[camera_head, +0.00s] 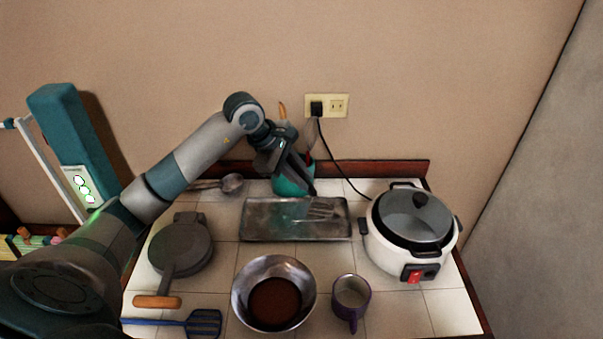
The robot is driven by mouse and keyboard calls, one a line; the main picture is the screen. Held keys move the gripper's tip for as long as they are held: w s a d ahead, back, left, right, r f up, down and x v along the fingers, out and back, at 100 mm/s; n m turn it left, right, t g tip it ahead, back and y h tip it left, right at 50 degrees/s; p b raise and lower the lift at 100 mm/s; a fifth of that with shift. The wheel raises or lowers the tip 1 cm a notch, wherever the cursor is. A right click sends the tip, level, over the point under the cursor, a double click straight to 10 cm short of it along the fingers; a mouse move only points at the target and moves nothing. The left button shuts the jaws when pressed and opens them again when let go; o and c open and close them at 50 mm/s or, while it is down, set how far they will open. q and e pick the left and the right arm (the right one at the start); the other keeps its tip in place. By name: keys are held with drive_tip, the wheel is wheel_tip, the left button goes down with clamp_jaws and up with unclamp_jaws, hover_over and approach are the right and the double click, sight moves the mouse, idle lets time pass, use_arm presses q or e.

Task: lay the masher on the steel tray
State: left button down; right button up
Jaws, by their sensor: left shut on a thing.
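My left gripper (303,182) reaches in from the upper left and points down at the back edge of the steel tray (262,233). It is shut on the masher (322,209), whose pronged grey metal head shows just beyond the fingertips, over the tray's right half. The masher's handle is mostly hidden by the gripper. I cannot tell whether the head touches the tray. The tray is a flat rectangle in the middle of the tiled counter, otherwise bare. My right gripper is not in view.
A teal container (287,187) stands behind the tray, partly hidden by my gripper. A white cooker (388,249) is right, a round pan (181,246) left. In front are a steel bowl (239,293), a purple mug (350,298) and a blue spatula (204,323). A ladle (232,183) lies back left.

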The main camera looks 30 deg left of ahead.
use_arm(q)
drive_tip(key=shift+f, duration=0.15)
drive_tip(key=c, duration=1.7)
unclamp_jaws()
drive_tip(key=shift+o, duration=0.2)
drive_tip(key=shift+r, duration=0.25)
drive_tip(key=shift+s+a+r, duration=0.1)
drive_tip(key=shift+a+r, duration=0.05)
drive_tip(key=b+v, duration=0.3)
drive_tip(key=v, duration=0.8)
drive_tip(key=shift+r+b, duration=0.25)
drive_tip(key=shift+b, duration=0.15)
